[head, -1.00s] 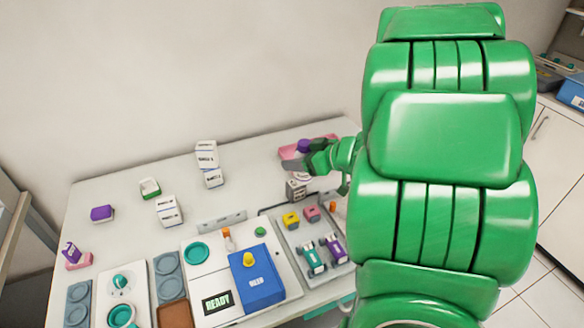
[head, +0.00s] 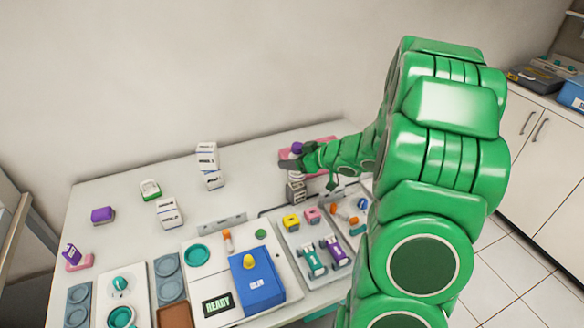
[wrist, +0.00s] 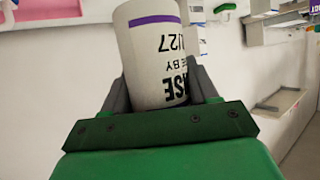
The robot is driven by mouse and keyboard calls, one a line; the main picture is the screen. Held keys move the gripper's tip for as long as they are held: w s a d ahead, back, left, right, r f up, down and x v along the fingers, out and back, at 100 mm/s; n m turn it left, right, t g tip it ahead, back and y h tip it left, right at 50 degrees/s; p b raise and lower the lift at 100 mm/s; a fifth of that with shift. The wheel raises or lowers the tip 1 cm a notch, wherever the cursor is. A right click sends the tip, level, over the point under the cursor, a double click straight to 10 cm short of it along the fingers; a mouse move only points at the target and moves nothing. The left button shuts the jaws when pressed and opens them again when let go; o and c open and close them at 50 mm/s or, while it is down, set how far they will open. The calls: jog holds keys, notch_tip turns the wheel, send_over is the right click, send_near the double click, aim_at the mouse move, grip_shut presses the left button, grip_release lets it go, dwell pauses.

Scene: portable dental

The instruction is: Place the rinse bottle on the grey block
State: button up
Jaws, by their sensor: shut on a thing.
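The rinse bottle (wrist: 155,50) is white with a purple band and black print, and stands between both jaws in the wrist view. In the head view its purple cap (head: 297,148) shows above my gripper (head: 301,163), which is shut on the bottle and partly hides its body. The grey block (head: 296,191), with a dark label, is directly below the bottle in the head view. The bottle looks upright. I cannot tell whether its base touches the block.
A pink mat (head: 322,143) lies behind the bottle. A grey tray (head: 290,240) with small coloured items is in front of the block. White boxes (head: 208,160) are stacked to the left. Orange and blue small items lie near my arm at right. The table between boxes and block is clear.

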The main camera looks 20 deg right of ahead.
jog(key=shift+w+d+f, duration=0.1)
jog(key=shift+w+f, duration=0.55)
jog(key=shift+f, duration=1.55)
jog(key=shift+f, duration=0.2)
jog(key=o, duration=1.2)
jog(key=shift+r, duration=0.1)
jog(key=shift+s+d+r, duration=0.1)
jog(key=shift+r, duration=0.05)
jog(key=shift+v, duration=5.9)
